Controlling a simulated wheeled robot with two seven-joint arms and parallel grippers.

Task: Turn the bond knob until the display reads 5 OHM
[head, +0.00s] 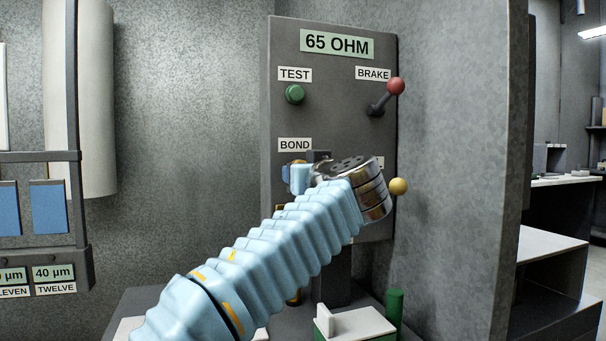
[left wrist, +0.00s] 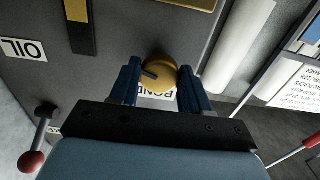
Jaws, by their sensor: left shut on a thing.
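The display (head: 337,44) at the top of the grey panel reads 65 OHM. The BOND label (head: 295,145) is lower on the panel's left side. My left gripper (head: 300,178) is just below that label, partly hidden by its own wrist. In the left wrist view the bond knob (left wrist: 160,73) is a round brass knob with a dark pointer mark. It sits between the two blue fingers of my left gripper (left wrist: 160,82), which is shut on it. The BOND label shows upside down there, partly covered. In the head view the knob is mostly hidden. My right gripper is out of view.
The panel also has a green TEST button (head: 295,94), a red-balled BRAKE lever (head: 396,87) and a yellow ball (head: 399,186) at its right edge. A white block (head: 325,320) and a green cylinder (head: 394,304) stand below. A wall closes in on the right.

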